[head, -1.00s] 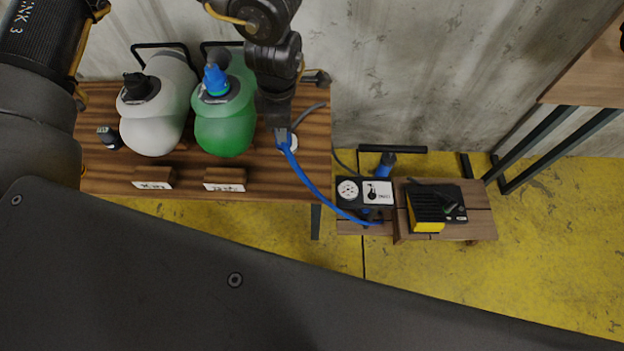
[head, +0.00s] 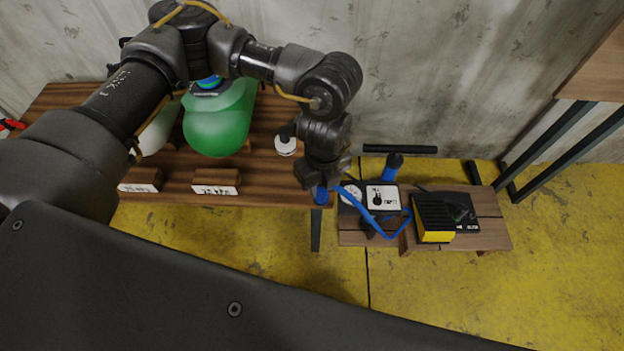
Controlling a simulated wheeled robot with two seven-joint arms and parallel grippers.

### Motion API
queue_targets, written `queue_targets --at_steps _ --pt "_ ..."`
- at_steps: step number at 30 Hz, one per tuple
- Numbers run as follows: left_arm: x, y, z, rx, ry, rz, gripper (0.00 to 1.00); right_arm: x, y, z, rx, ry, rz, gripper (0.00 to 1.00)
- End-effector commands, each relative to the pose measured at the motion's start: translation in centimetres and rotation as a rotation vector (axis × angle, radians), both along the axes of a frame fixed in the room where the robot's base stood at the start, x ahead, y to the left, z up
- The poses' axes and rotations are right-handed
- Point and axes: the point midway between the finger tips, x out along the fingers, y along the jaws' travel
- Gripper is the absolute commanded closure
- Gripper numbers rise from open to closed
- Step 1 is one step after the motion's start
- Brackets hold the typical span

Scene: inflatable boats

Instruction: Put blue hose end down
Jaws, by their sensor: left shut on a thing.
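The blue hose (head: 376,226) runs in a loop from my left gripper over the gauge box (head: 382,198) to the low bench. My left gripper (head: 322,183) points down, shut on the blue hose end (head: 320,196), at the right edge of the striped wooden table (head: 255,165). The wrist partly hides the hose end, and I cannot tell whether it touches the table. My right gripper is not in view.
The green tank (head: 218,125) and a partly hidden white tank (head: 157,135) lie on the table behind two label blocks. A white round fitting (head: 286,146) is left of the gripper. A yellow-black device (head: 433,217) sits on the low bench (head: 490,225).

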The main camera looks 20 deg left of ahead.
Motion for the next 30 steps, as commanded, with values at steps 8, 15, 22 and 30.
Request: queue_targets --at_steps 8,15,22,30 --pt "2.1 1.0 -1.1 0.0 0.0 0.014 0.96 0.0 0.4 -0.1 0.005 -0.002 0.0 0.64" --pt "7.9 3.6 -3.7 0.003 0.0 0.015 0.96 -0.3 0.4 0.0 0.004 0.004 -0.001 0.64" --pt "11.2 5.0 -7.8 0.001 0.0 0.008 0.96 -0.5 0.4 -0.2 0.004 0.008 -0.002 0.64" --pt "12.4 5.4 -9.4 0.0 0.0 0.004 0.96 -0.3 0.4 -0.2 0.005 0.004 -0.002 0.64"
